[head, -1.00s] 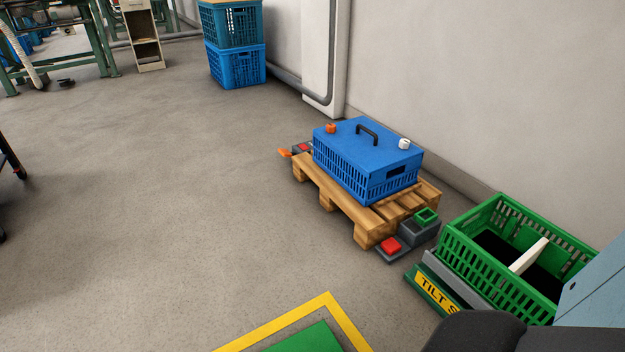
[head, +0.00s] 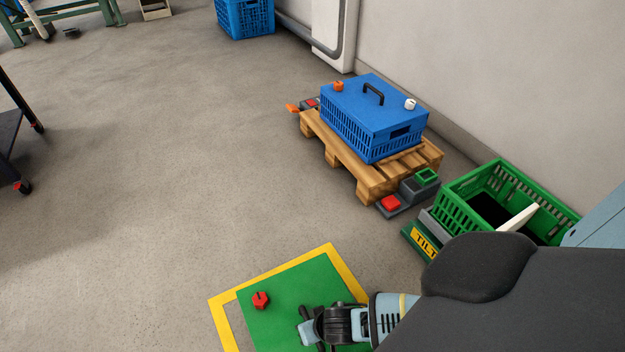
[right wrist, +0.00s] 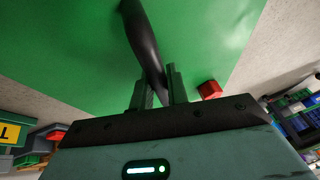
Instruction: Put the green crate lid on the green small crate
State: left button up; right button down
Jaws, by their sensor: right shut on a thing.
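The green crate lid (head: 285,285) is a flat green panel over the yellow-bordered floor area, with a red knob (head: 261,300) near its left corner. It fills most of the right wrist view (right wrist: 80,45). My right gripper (head: 308,330) is shut on the lid's black handle (right wrist: 146,45), which passes between its fingers. Whether the lid rests on the floor or is raised is unclear. The green crate (head: 462,210) stands open at the right by the wall, with a white divider and dark inside; my arm hides part of it. My left gripper is not in view.
A blue lidded crate (head: 350,135) sits on a wooden pallet (head: 345,168) beyond the lid. A yellow sign (head: 426,243) is in front of the green crate. A dark cart (head: 15,140) stands at the left. The floor between is clear.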

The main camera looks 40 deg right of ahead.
jog(key=w+r, duration=0.5)
jog(key=r, duration=0.8)
jog(key=w+r, duration=0.5)
jog(key=r, duration=0.8)
jog(key=s+r+n, duration=0.1)
jog(key=s+r, duration=0.2)
jog(key=r, duration=0.3)
jog(key=s+r+n+y+p, duration=0.1)
jog(key=s+r, duration=0.2)
jog(key=r, duration=0.4)
jog(key=s+r+n, duration=0.2)
jog(key=s+r, duration=0.1)
jog(key=r, duration=0.4)
jog(key=shift+s+a+g+y, duration=0.2)
jog(key=shift+g+y, duration=0.1)
jog(key=shift+y, duration=0.1)
jog(key=shift+d, duration=0.1)
